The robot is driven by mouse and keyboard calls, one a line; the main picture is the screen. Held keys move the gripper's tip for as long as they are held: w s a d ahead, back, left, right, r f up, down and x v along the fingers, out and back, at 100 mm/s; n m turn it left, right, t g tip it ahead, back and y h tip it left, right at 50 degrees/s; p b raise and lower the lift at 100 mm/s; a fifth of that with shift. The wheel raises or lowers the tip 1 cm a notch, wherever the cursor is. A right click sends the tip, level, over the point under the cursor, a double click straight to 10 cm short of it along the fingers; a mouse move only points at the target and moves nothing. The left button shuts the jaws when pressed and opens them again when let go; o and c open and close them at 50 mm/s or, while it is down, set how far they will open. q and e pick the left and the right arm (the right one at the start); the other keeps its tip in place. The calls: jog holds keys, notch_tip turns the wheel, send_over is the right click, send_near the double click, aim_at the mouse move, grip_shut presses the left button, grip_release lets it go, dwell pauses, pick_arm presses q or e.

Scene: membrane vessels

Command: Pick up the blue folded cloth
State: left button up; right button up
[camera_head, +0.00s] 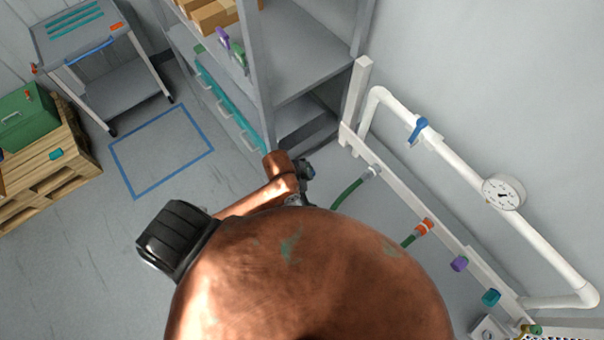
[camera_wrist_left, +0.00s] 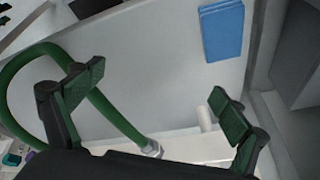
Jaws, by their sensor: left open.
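The blue folded cloth (camera_wrist_left: 221,31) shows at the top right of the left wrist view, flat against a pale grey surface. I cannot make it out in the head view, where my copper arm covers much of the middle. My left gripper (camera_wrist_left: 158,92) is open, its two dark green finger pads wide apart with no cloth between them. The cloth lies beyond the fingers, above the right one in that picture. In the head view only a small dark part of the left gripper (camera_head: 306,170) shows past the arm. My right gripper is not in view.
A green hose (camera_wrist_left: 18,75) curves behind the left finger to a metal fitting. In the head view, a white pipe with a gauge (camera_head: 503,192) runs along the right wall. A grey shelf (camera_head: 315,78) stands close behind my left gripper.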

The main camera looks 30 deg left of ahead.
pick_arm(q)
jog(key=w+a+m+g+y, duration=0.1)
jog(key=w+a+m, duration=0.1)
jog(key=m, duration=0.1)
jog(key=w+a+m+g+y, duration=0.1)
jog(key=w+a+m, duration=0.1)
jog(key=a+m, duration=0.1)
jog(key=w+a+m+g+y, duration=0.1)
jog(key=w+a+m, duration=0.1)
jog(key=m, duration=0.3)
jog(key=shift+w+a+f+g, duration=0.2)
jog(key=shift+w+f+g, duration=0.1)
jog(key=shift+f+g, duration=0.1)
jog(key=shift+a+f, duration=0.15)
jog(key=shift+a, duration=0.05)
jog(key=shift+f, duration=0.9)
jog(key=shift+d+f+p, duration=0.15)
jog(key=shift+f+p, duration=0.6)
jog(key=shift+f, duration=2.05)
jog(key=shift+c, duration=0.4)
jog(key=c, duration=1.1)
